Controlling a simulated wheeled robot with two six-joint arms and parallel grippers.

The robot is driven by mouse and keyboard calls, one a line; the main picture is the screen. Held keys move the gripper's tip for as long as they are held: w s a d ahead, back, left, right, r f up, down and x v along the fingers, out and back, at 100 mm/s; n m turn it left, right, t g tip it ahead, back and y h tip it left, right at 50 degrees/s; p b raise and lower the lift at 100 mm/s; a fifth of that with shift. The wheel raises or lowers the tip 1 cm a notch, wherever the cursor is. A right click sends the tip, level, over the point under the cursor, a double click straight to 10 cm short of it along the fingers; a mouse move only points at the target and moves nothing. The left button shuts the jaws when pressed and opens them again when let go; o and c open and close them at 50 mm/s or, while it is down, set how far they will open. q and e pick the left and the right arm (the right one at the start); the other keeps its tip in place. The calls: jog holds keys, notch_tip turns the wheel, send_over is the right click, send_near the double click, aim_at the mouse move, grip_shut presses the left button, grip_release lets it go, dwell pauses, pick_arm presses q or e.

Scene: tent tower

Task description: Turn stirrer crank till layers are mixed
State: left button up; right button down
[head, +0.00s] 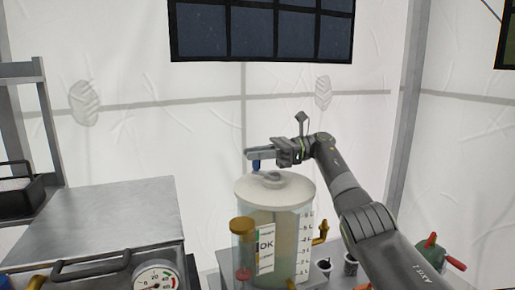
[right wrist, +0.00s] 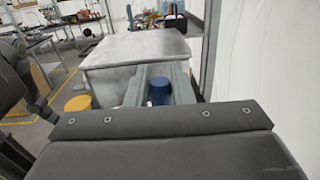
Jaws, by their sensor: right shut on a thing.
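The mixing vessel (head: 262,228) is a clear cylinder with a pale lid (head: 275,189), a printed scale and an OK label. Its contents look greenish-beige; I cannot tell separate layers clearly. The crank's blue handle (head: 256,165) stands above the left part of the lid. My right gripper (head: 262,154) is shut on this handle, reaching in from the right. In the right wrist view the blue handle (right wrist: 160,91) shows between the fingers, partly hidden by the gripper body. My left gripper is not in view.
A metal box (head: 110,220) with a pressure gauge (head: 156,277) stands left of the vessel. A yellow-capped cylinder (head: 243,228) stands before the vessel, and a brass tap (head: 321,234) sticks out at its right. A green device with red handles (head: 432,250) is at the right.

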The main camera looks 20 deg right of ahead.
jog(key=shift+a+f+g, duration=0.1)
jog(key=shift+g, duration=0.2)
dwell(0.4)
jog(key=c, duration=1.3)
grip_release()
jog(key=shift+r, duration=0.6)
notch_tip(320, 180, up, 4)
jog(key=shift+r+b, duration=0.15)
jog(key=shift+b, duration=0.25)
notch_tip(320, 180, up, 4)
jog(key=shift+f+p, duration=0.1)
jog(key=shift+p, duration=0.95)
jog(key=shift+r+p, duration=0.3)
jog(key=shift+r, duration=0.1)
